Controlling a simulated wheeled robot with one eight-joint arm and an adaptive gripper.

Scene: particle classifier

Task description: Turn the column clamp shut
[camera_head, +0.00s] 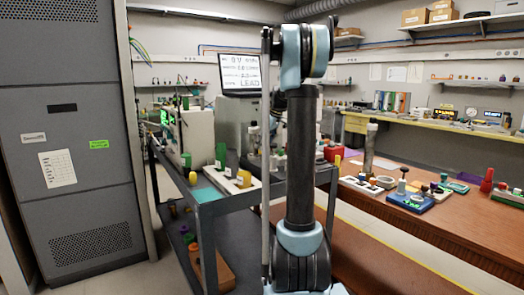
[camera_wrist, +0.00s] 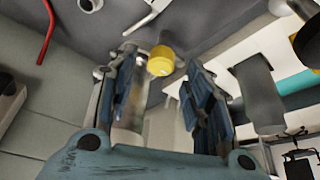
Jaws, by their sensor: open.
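My gripper (camera_wrist: 161,78) shows in the wrist view with its two ribbed blue fingers spread apart and nothing clearly held. A yellow round cap (camera_wrist: 160,64) on a short stem lies beyond the fingertips, in line with the gap. A blurred, shiny upright cylinder (camera_wrist: 130,110) shows behind the left finger; its lower part is hidden by my gripper body. I cannot tell for sure which part is the column clamp. In the head view my own arm covers the middle, and my gripper cannot be made out there.
A tall grey cabinet (camera_head: 85,215) stands left. A brown bench (camera_head: 440,222) with small devices runs along the right.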

